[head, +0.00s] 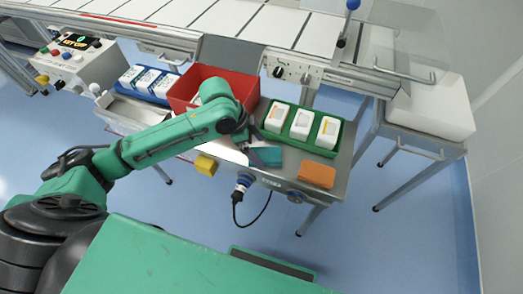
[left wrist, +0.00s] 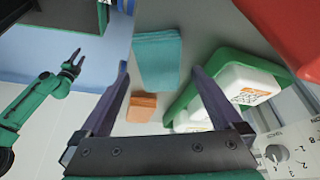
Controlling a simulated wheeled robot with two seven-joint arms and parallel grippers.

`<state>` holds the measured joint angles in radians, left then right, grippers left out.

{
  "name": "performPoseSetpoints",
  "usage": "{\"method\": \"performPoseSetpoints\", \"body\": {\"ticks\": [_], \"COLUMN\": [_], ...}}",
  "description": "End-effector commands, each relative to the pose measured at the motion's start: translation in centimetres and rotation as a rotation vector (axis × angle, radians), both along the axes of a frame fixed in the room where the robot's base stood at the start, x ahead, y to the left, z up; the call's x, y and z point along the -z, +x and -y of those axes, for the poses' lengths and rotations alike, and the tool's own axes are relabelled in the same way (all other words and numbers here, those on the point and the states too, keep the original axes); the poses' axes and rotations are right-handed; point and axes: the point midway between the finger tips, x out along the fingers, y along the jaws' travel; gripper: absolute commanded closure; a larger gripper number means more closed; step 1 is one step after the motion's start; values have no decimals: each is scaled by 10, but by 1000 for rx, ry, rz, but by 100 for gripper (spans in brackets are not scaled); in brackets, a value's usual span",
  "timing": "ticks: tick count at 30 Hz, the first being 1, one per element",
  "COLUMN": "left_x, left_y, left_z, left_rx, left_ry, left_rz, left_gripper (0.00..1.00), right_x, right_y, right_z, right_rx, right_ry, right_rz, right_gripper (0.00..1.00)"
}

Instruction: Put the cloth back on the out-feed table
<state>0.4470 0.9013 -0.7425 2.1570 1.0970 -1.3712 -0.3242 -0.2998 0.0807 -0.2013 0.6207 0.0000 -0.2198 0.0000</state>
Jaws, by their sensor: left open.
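The folded teal cloth (head: 266,156) lies flat on the grey steel table (head: 341,176), in front of the green tray. In the left wrist view the cloth (left wrist: 158,50) shows ahead of and between my fingers. My left gripper (head: 246,138) is over the table beside the cloth, partly hidden by its own wrist. In the left wrist view my left gripper (left wrist: 160,72) is open, with nothing between its fingers. My right gripper (left wrist: 76,70) shows small at the left of that view, its fingers apart, away from the table.
An orange sponge (head: 317,174) lies near the cloth. A green tray (head: 337,148) holds white boxes. A red crate (head: 248,88) stands behind my left arm. A yellow block (head: 206,165) and a plug with a black cable (head: 243,182) are at the table's front edge.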

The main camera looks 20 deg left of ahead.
Motion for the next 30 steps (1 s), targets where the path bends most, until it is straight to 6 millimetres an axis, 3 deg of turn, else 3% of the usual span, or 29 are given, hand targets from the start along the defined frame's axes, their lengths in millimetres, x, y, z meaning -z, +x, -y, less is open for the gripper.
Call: {"method": "performPoseSetpoints", "body": {"ticks": [6, 10, 30], "left_x": [-59, -80, -86], "left_y": [-7, -10, -12], "left_z": [-23, -31, -34], "left_rx": [-2, -1, -1], "left_ry": [3, 2, 0], "left_rz": [3, 1, -1], "left_gripper": [0, 0, 0], "right_x": [-10, -12, -12], "right_y": [0, 0, 1], "right_z": [0, 0, 0], "right_rx": [1, 1, 2], "right_ry": [0, 0, 1], "right_rz": [0, 0, 2], "right_gripper": [50, 50, 50]}}
